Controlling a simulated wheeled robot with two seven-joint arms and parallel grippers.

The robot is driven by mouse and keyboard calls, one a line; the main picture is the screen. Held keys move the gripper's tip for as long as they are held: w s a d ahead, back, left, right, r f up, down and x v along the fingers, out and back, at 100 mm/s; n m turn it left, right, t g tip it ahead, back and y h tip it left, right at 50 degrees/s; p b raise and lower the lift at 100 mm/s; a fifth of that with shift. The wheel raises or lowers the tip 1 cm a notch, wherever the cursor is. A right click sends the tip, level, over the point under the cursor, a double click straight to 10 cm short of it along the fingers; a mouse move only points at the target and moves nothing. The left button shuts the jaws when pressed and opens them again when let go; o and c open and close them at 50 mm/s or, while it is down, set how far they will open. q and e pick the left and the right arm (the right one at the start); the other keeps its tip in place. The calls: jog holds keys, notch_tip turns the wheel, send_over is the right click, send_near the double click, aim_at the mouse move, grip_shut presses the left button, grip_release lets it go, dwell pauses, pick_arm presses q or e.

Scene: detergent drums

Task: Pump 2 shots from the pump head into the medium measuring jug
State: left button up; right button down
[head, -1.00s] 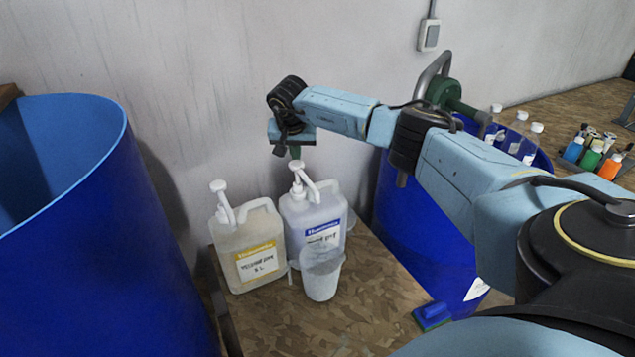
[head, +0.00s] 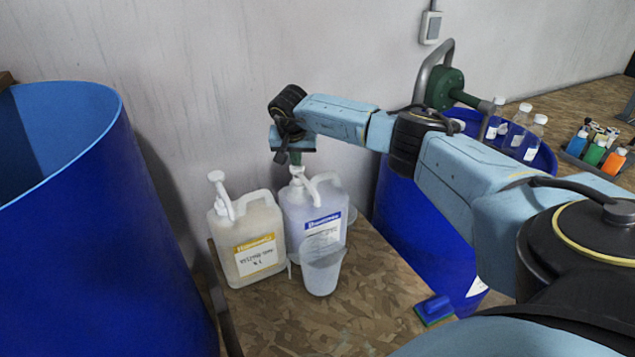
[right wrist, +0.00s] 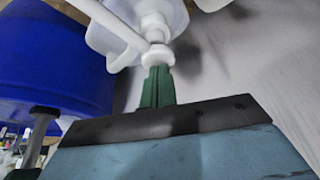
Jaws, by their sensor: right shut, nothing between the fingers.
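A translucent bottle with a blue label (head: 313,222) carries a white pump head (head: 298,174), which also shows in the right wrist view (right wrist: 158,56). My right gripper (head: 295,158) is shut and empty, its green fingertips (right wrist: 157,85) pointing at the top of this pump head and seeming to touch it. The pump head sits low on its bottle. A clear measuring jug (head: 322,268) stands upright in front of this bottle, below the spout side. Whether liquid is in the jug I cannot tell. My left gripper is not in view.
A yellow-labelled bottle (head: 250,245) with its own white pump (head: 220,190) stands just left. A large blue drum (head: 90,220) fills the left side. Another blue drum (head: 415,215) stands right, near a blue-green brush or block (head: 433,309). The wooden top's front is clear.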

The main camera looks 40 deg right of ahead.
jog(key=shift+r+p, duration=2.2)
jog(key=shift+r, duration=0.5)
jog(key=shift+f, duration=0.15)
jog(key=shift+f+b, duration=1.8)
jog(key=shift+f, duration=0.9)
jog(key=shift+r+p, duration=2.2)
jog(key=shift+r, duration=0.6)
